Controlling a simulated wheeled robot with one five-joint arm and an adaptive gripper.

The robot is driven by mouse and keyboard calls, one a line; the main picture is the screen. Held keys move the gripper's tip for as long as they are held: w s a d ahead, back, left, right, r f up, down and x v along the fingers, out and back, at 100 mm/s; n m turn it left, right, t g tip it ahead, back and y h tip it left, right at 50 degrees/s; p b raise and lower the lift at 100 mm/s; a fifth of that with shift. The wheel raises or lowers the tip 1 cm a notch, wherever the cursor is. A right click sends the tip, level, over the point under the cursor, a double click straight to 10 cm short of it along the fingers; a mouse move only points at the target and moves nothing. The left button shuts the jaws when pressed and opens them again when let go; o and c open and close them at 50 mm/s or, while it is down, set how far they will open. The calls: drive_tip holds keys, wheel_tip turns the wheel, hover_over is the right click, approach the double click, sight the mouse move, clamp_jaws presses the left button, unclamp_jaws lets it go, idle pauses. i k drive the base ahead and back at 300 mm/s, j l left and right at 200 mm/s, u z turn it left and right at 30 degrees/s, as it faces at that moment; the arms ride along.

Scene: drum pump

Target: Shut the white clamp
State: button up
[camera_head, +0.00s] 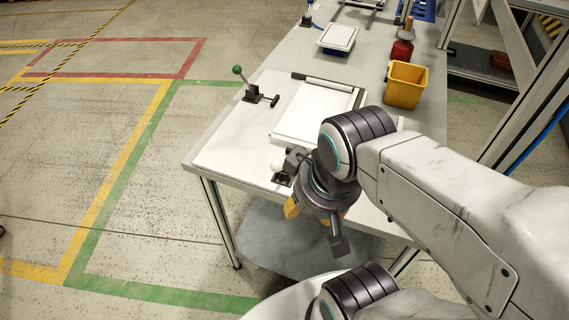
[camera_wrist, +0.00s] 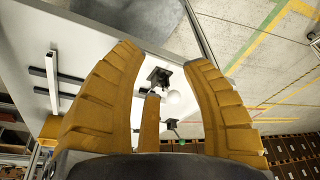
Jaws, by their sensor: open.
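The white clamp (camera_head: 283,180) sits at the near left edge of the table, partly hidden behind my gripper in the head view. It has a dark metal base and a round white knob (camera_head: 277,165). In the wrist view the clamp (camera_wrist: 160,78) lies between my finger tips, with its white knob (camera_wrist: 174,97) toward the camera. Its exact lever angle is hard to tell. My gripper (camera_head: 315,206) has orange fingers, is open and empty, and is close to the clamp. In the wrist view the fingers (camera_wrist: 163,60) are spread on both sides of the clamp, apparently without contact.
A green-knobbed clamp (camera_head: 252,92) stands farther along the table (camera_head: 222,152). A white panel with a dark bar (camera_head: 312,112) lies beside it. A yellow bin (camera_head: 405,85), red bottle (camera_head: 402,50) and white tray (camera_head: 338,38) are farther back. Floor left of the table is clear.

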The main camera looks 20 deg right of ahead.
sight(276, 165)
drive_tip(key=k+j+u, duration=0.2)
drive_tip(key=j+u, duration=0.25)
drive_tip(key=j, duration=0.15)
drive_tip(key=k+j+u, duration=0.1)
drive_tip(key=j+u, duration=0.4)
drive_tip(key=j, duration=0.15)
drive_tip(key=j+u, duration=0.45)
drive_tip(key=j, duration=0.2)
drive_tip(key=i, duration=0.05)
